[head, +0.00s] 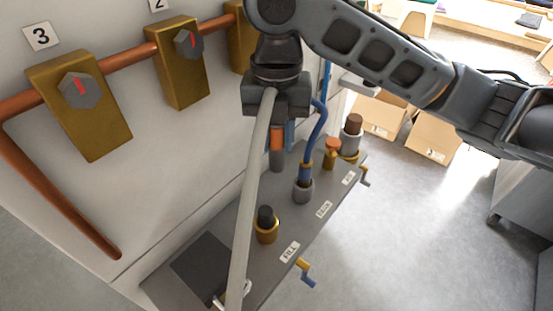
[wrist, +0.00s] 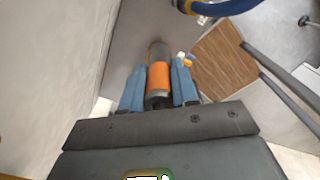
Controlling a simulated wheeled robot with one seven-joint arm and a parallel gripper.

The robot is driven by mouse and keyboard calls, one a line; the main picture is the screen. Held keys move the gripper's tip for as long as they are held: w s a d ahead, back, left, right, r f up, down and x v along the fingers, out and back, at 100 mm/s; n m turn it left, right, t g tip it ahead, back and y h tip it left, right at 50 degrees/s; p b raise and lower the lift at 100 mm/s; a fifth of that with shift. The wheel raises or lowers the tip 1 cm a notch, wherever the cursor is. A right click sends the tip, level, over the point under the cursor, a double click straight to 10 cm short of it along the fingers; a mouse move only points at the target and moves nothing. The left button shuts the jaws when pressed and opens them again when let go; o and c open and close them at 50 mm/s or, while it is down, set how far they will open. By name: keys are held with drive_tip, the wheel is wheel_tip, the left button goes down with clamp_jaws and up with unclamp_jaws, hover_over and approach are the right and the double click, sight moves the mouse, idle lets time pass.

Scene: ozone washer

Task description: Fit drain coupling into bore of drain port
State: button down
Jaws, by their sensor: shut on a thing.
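My gripper (head: 281,138) is shut on a grey coupling with an orange band (head: 277,158), held lower end down above the grey bench. In the wrist view the coupling (wrist: 160,76) sits between the two blue fingers, its grey end pointing away from my gripper.
A pale grey hose (head: 246,200) runs from beside my gripper down across the bench. The blue hose (head: 316,135) rises close to my gripper's right. Brass boxes with knobs (head: 80,100) and a copper pipe (head: 60,195) are on the wall.

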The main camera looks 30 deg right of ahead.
wheel_tip(320, 180, up, 14)
drive_tip(key=shift+f, duration=0.25)
